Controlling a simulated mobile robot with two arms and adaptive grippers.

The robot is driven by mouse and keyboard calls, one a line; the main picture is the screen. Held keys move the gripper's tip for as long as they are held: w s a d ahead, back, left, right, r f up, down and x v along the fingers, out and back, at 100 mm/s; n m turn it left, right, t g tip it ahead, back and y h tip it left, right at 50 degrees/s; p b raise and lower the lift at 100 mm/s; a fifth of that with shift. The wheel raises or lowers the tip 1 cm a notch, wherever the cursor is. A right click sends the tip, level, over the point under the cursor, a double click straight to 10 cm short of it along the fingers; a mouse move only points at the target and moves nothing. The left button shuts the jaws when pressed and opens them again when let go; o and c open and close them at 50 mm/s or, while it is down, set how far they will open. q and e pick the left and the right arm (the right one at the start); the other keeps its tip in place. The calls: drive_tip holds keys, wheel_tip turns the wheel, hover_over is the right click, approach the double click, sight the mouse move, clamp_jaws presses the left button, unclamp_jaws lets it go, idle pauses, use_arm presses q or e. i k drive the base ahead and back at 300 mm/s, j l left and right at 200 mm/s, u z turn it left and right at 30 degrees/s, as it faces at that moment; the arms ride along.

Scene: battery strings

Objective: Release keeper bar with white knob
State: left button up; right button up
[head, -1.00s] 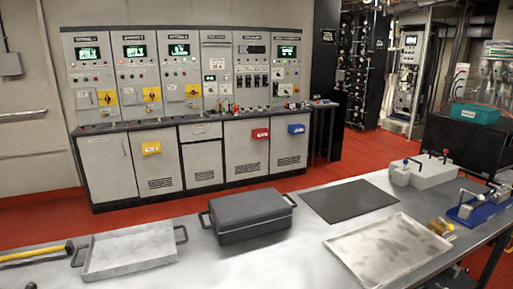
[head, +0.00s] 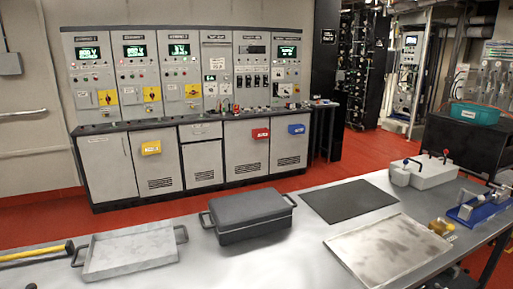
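I cannot make out a keeper bar or a white knob for certain in the head view. A blue fixture (head: 484,211) with metal clamp parts stands at the right end of the workbench; its parts are too small to tell apart. Neither of my grippers is in view.
On the workbench (head: 300,240) are a grey tray (head: 130,262) with handles, a dark lidded case (head: 250,224), a black mat (head: 347,199), a flat metal tray (head: 388,247), a small yellow-brown part (head: 440,227) and a yellow-black bar (head: 36,254). Control cabinets (head: 195,90) line the wall.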

sight(481, 198)
drive_tip(key=z, duration=1.45)
drive_tip(key=i+l+u, duration=0.1)
drive_tip(key=i, duration=0.25)
drive_tip(key=i+l+u, duration=0.1)
drive_tip(key=i, duration=0.25)
